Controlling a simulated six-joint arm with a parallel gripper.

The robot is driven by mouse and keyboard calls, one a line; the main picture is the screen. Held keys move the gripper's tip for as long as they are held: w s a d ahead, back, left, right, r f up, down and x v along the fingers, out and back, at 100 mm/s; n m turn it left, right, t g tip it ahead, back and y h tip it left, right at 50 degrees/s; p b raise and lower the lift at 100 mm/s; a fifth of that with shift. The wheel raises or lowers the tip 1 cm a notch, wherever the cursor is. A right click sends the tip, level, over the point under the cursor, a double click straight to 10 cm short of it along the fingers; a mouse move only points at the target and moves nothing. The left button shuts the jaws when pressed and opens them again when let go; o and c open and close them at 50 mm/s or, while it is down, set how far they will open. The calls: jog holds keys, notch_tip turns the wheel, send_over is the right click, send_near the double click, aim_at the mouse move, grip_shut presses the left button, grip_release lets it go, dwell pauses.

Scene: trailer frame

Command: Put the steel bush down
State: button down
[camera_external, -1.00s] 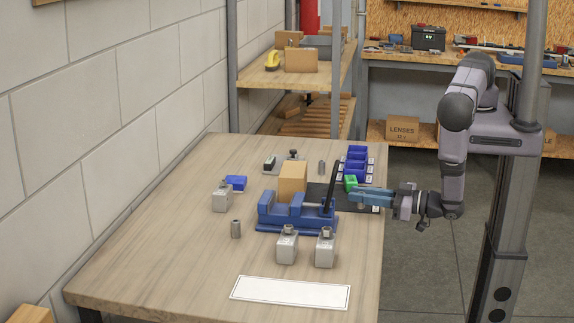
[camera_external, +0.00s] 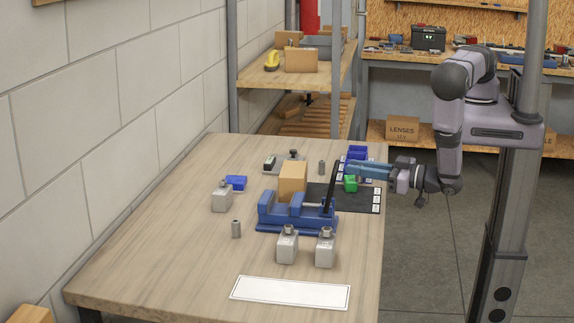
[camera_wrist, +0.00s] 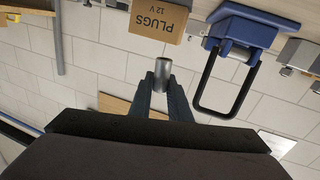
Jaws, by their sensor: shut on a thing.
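The steel bush (camera_wrist: 162,72), a short hollow grey cylinder, is between the fingertips of my gripper (camera_wrist: 160,88) in the wrist view. My gripper is shut on it. The held bush cannot be made out there. Other steel bushes stand upright on the bench, one left of the vise (camera_external: 236,229) and one behind it (camera_external: 321,167).
Blue bins (camera_external: 357,153) are behind my gripper. A white plate (camera_external: 290,292) lies on clear bench (camera_external: 180,260) at the front.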

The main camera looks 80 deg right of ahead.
jog(key=w+d+r+m+g+h+b, duration=0.1)
jog(key=w+d+m+g+h+b, duration=0.1)
jog(key=w+d+m+h+b, duration=0.35)
notch_tip(320, 180, up, 9)
jog(key=g+h+b, duration=0.2)
jog(key=b, duration=0.4)
send_over(301, 164)
jog(key=shift+m, duration=0.45)
jog(key=shift+a+f+p, duration=0.1)
jog(key=shift+f+p, duration=1.1)
jog(key=shift+f, duration=3.85)
jog(key=shift+f, duration=0.2)
jog(key=c, duration=1.7)
grip_release()
jog(key=shift+o, duration=0.2)
